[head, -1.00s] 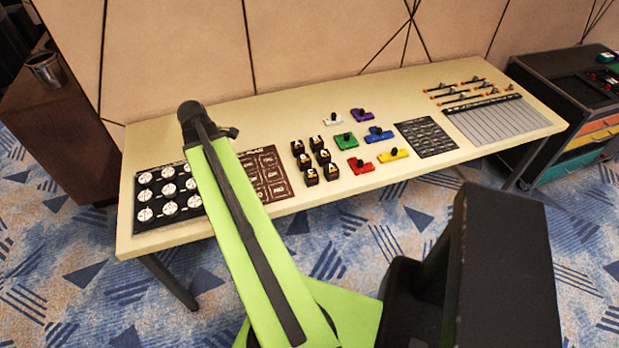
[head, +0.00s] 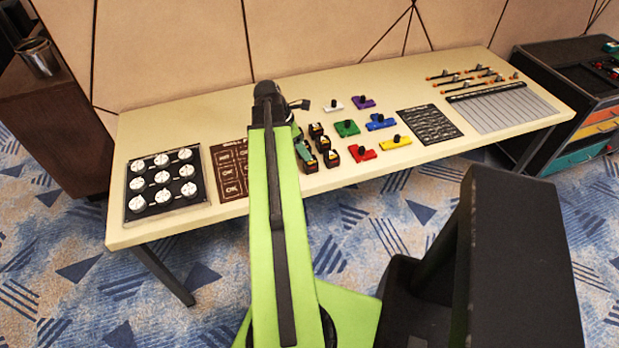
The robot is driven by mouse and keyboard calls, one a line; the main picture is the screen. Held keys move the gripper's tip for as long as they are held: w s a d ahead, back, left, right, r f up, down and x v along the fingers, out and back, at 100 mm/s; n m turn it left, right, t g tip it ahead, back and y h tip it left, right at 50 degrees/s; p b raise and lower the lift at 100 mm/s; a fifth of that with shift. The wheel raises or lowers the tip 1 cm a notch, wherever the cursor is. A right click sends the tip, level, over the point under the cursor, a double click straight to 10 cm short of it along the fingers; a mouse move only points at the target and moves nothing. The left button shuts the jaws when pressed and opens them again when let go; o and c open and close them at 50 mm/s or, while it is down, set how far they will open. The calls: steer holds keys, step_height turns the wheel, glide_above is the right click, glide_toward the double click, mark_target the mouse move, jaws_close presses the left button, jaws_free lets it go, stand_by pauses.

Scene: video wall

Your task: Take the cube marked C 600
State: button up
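Several small dark cubes with yellow and white marks stand in two short columns near the middle of the table (head: 225,110). A right-column cube (head: 331,158) and a front left cube (head: 309,165) show clearly. The marks are too small to read, so I cannot tell which cube is C 600. My green arm reaches over the table, and my gripper (head: 300,140) is at the left column's back cubes, partly covering them. Its fingers are small and partly hidden by the arm, so I cannot tell their opening or whether they touch a cube.
Right of the cubes lie coloured blocks with black knobs, such as a green one (head: 347,128) and a red one (head: 362,153). A brown card (head: 229,172) and a black panel of white dials (head: 163,183) lie left. A black sheet (head: 428,124) lies further right.

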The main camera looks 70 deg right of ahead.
mark_target(305, 162)
steer(key=b+x, duration=0.2)
steer(key=x, duration=0.2)
steer(key=shift+w+a, duration=0.1)
steer(key=b+x, duration=0.5)
steer(key=shift+f, duration=0.2)
steer(key=shift+r, duration=0.2)
steer(key=c, duration=1.5)
steer(key=shift+r, duration=0.1)
